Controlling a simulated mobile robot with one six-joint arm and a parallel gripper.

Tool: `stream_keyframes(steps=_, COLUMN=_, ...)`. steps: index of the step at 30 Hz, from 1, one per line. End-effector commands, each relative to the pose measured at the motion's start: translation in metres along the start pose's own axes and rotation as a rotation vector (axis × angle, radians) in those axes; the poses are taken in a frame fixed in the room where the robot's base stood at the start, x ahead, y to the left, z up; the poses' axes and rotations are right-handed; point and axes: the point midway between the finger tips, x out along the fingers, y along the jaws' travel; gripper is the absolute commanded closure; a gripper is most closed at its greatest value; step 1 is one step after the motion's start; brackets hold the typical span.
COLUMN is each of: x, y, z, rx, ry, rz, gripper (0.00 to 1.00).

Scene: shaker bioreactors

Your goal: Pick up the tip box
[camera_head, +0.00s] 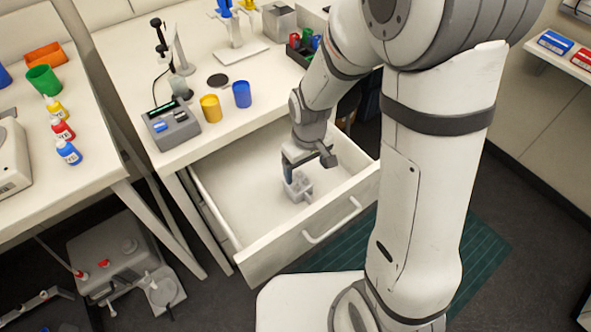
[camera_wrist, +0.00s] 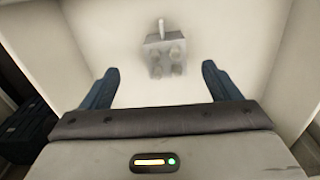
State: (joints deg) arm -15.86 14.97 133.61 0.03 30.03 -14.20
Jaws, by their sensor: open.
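A small grey block (camera_head: 299,189) sits on the floor of the open white drawer (camera_head: 235,182); it may be the tip box, but I cannot tell. In the wrist view the block (camera_wrist: 166,52) shows several round raised parts and a thin stem on its far side. My gripper (camera_head: 292,172) points down into the drawer just above the block. In the wrist view my gripper (camera_wrist: 160,70) is open, its two dark blue fingers wide apart. The block appears between and slightly beyond the fingertips, and I see no contact. In the head view the gripper partly covers the block.
Drawer walls surround the gripper, with the front panel and handle (camera_head: 333,222) nearest. On the bench above stand a yellow cup (camera_head: 211,108), a blue cup (camera_head: 242,94) and a grey device (camera_head: 172,126). Blue and red boxes (camera_head: 555,42) lie on a shelf at right.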

Motion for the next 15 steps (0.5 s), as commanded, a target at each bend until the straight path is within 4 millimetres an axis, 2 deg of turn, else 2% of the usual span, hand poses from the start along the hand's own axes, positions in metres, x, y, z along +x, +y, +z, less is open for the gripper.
stream_keyframes(steps=1, x=0.015, y=-0.005, z=-0.003, rx=-0.023, ry=-0.012, rz=-0.003, gripper=0.17)
stream_keyframes(steps=3, x=0.026, y=-0.009, z=-0.006, rx=-0.045, ry=-0.018, rz=-0.005, gripper=0.17)
stream_keyframes(steps=15, x=0.067, y=-0.012, z=-0.007, rx=-0.068, ry=-0.026, rz=-0.007, gripper=0.17)
